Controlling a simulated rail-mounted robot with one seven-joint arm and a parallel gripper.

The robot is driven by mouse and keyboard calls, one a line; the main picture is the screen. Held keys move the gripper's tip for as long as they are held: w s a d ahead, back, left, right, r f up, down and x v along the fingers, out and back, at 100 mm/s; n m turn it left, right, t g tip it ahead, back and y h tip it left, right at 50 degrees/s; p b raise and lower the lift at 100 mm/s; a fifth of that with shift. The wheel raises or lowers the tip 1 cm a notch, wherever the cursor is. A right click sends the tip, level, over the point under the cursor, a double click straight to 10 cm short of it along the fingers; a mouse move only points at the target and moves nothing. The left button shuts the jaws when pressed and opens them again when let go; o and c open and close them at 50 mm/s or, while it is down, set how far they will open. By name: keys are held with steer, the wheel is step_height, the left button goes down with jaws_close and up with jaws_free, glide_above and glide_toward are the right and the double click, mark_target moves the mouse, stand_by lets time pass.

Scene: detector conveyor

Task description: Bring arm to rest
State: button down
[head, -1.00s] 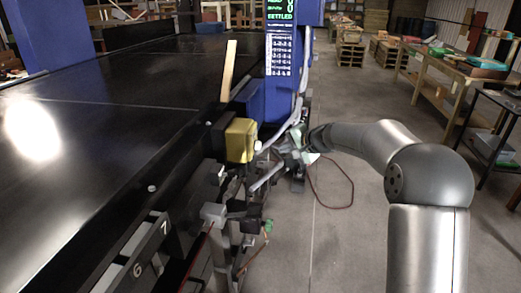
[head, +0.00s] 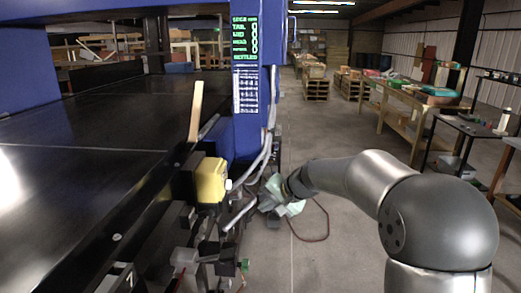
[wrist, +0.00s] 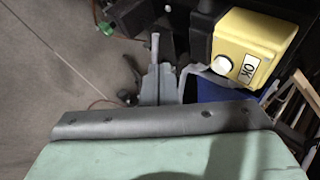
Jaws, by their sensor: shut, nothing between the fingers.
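My arm reaches in from the right in the head view, bent at the elbow. My gripper (head: 274,200) is at its far end, low beside the conveyor's edge and to the right of the yellow button box (head: 211,180). In the wrist view, the grey and green hand fills the bottom. The narrow grey fingers (wrist: 156,78) are together with nothing between them. The yellow box (wrist: 250,45), with a white button and an OK label, is close by at the upper right. The gripper appears apart from it, and its fingertips are hard to make out in the head view.
The black conveyor (head: 80,190) fills the left, with a blue column and green display (head: 245,37) beyond. A wooden strip (head: 196,111) stands at its edge. A dark red cable (head: 325,222) lies on the floor. Floor is clear beyond the arm; workbenches (head: 430,110) stand right.

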steer(key=s+d+f+n+g+h, duration=0.1)
steer(key=s+d, duration=0.4)
steer(key=s, duration=0.7)
steer(key=s+d+f+n+g+h, duration=0.1)
steer(key=s+d+f+g+h, duration=0.1)
steer(key=s, duration=1)
steer(key=s+d+f+n+g+h, duration=0.1)
steer(key=s+d+f+h, duration=0.3)
steer(key=s+d, duration=0.5)
steer(key=s+n, duration=0.1)
steer(key=s, duration=0.2)
steer(key=shift+s+f+g, duration=0.25)
steer(key=shift+s+g, duration=0.05)
